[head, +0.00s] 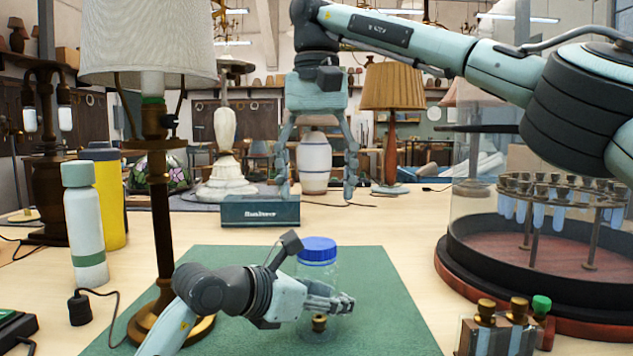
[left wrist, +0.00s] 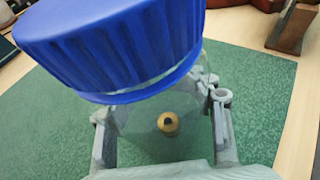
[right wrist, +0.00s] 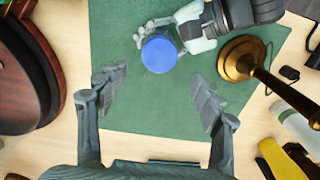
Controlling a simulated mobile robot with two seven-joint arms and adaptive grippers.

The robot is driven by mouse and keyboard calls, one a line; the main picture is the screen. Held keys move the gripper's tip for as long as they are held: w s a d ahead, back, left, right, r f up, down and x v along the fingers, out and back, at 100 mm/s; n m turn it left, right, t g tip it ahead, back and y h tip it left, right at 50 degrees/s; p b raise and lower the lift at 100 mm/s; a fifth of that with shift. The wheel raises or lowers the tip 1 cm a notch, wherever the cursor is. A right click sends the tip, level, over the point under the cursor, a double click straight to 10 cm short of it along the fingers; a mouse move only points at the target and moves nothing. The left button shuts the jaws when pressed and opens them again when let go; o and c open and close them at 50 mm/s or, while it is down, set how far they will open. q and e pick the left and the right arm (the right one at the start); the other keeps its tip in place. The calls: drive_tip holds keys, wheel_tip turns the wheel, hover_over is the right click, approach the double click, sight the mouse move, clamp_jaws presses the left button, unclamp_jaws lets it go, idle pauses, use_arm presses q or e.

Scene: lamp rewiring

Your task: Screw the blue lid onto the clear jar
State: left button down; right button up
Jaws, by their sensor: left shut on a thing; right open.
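The clear jar (head: 318,278) stands upright on the green mat (head: 385,300) with the blue lid (head: 317,250) on its mouth. I cannot tell how tightly the lid sits. A small brass piece (left wrist: 168,123) shows through the jar's clear wall in the left wrist view. My left gripper (head: 328,300) is shut around the lower part of the jar, its fingers on either side. My right gripper (head: 318,190) is open and empty, high above the jar and pointing down. In the right wrist view the lid (right wrist: 159,54) lies between and beyond the open fingers.
A table lamp (head: 160,200) stands left of the jar, beside a pale green bottle (head: 85,225) and a yellow bottle (head: 108,195). A glass-domed stand (head: 560,260) and small brass-capped vials (head: 485,325) are at right. A dark box (head: 260,211) lies behind the mat.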

sight(317, 242)
drive_tip(key=shift+f, duration=0.1)
idle(0.3)
drive_tip(key=shift+f, duration=3.95)
drive_tip(key=shift+c, duration=0.5)
drive_tip(key=c, duration=1.1)
drive_tip(key=m, duration=0.5)
drive_tip(key=shift+c, duration=0.2)
drive_tip(key=m, duration=1.4)
